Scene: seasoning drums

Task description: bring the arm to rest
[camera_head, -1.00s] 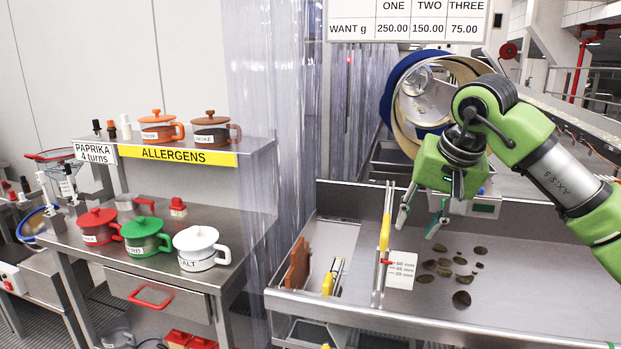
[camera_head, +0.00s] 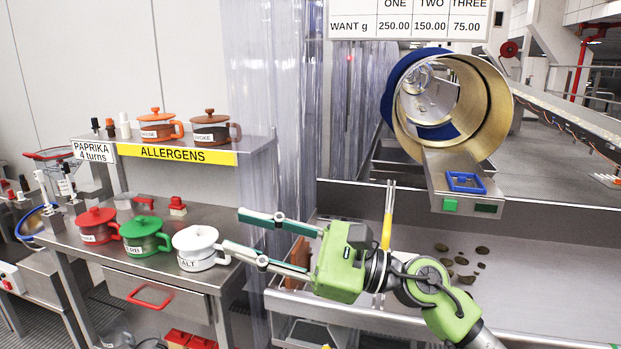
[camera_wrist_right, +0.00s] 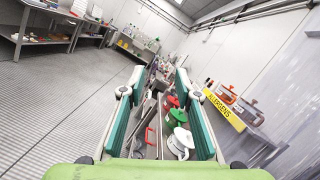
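My right gripper (camera_head: 252,238) is open and empty in the head view. Its arm comes in from the lower right, and its fingers point left over the near side of the steel tray. The lower finger overlaps the edge of the white salt pot (camera_head: 199,248) in the picture; I cannot tell any contact. In the right wrist view the two green finger pads (camera_wrist_right: 160,118) stand wide apart with nothing between them close by. The white pot (camera_wrist_right: 181,143) shows beyond them. My left gripper is not in view.
Red (camera_head: 98,226) and green (camera_head: 145,236) pots stand on the steel bench beside the white one. A clear strip curtain (camera_head: 290,120) hangs behind the gripper. The drum (camera_head: 484,110) stands at the back right. Dark chips (camera_head: 460,261) lie in the steel tray (camera_head: 560,290).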

